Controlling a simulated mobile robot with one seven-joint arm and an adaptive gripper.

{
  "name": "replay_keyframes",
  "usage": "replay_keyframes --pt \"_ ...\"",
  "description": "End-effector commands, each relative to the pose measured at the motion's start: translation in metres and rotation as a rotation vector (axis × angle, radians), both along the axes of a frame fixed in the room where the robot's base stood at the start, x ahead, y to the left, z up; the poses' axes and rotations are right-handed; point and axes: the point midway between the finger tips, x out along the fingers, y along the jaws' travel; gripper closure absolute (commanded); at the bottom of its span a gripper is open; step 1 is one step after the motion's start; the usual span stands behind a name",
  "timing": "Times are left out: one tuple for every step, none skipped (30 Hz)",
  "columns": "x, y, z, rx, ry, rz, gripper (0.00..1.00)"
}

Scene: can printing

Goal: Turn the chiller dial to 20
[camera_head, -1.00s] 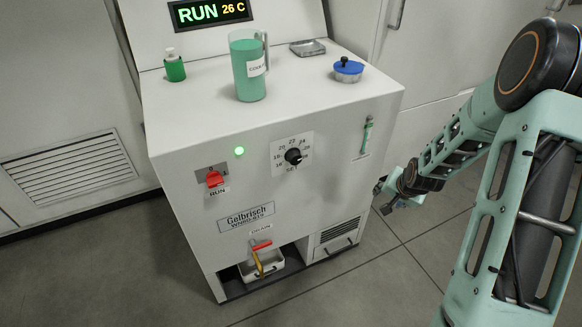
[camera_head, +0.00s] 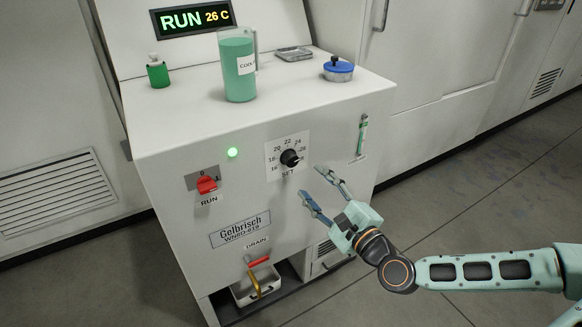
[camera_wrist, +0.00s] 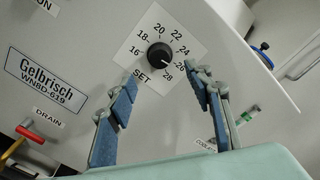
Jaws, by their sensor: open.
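The chiller dial (camera_head: 290,158) is a black round knob on a white scale plate (camera_head: 272,151) marked SET, on the front of the white chiller. It also shows in the wrist view (camera_wrist: 159,56), with numbers from 16 to 28 around it. Its pointer seems to be on the right, near 26. The display (camera_head: 192,18) reads RUN 26 C. My gripper (camera_head: 309,180) is open and empty, below and right of the dial, apart from it. In the wrist view its blue-padded fingers (camera_wrist: 162,82) are spread just below the dial.
A red RUN switch (camera_head: 207,185) and green lamp (camera_head: 232,152) are left of the dial. A level gauge (camera_head: 362,135) is at the right. A coolant jug (camera_head: 239,66), green bottle (camera_head: 158,72) and blue-lidded pot (camera_head: 338,70) stand on top. The drain valve (camera_head: 255,275) is below.

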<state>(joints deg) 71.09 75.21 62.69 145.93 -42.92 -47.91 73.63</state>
Motion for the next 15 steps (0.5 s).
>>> replay_keyframes --pt "0.003 0.002 0.0 0.002 -0.001 0.001 0.53" --pt "0.005 0.004 0.0 0.001 0.0 0.002 0.53" --pt "0.008 0.007 0.0 0.0 0.0 0.002 0.53" --pt "0.012 0.009 -0.001 -0.001 -0.001 0.002 0.53" --pt "0.015 0.011 -0.001 -0.001 -0.001 0.002 0.53" --pt "0.02 0.015 -0.001 -0.002 -0.001 0.004 0.53" --pt "0.024 0.018 -0.001 -0.002 -0.001 0.004 0.53" --pt "0.029 0.021 -0.001 -0.002 -0.001 0.003 0.53" --pt "0.034 0.025 -0.002 -0.003 -0.001 0.004 0.53" --pt "0.039 0.028 -0.001 -0.002 -0.002 0.004 0.53" --pt "0.043 0.031 -0.002 -0.002 -0.001 0.004 0.53" --pt "0.049 0.034 -0.002 -0.003 -0.001 0.003 0.53" --pt "0.053 0.037 -0.002 -0.005 0.0 0.004 0.53" --pt "0.057 0.04 -0.002 -0.004 0.001 0.003 0.53" --pt "0.062 0.043 -0.002 -0.004 -0.001 0.003 0.53"
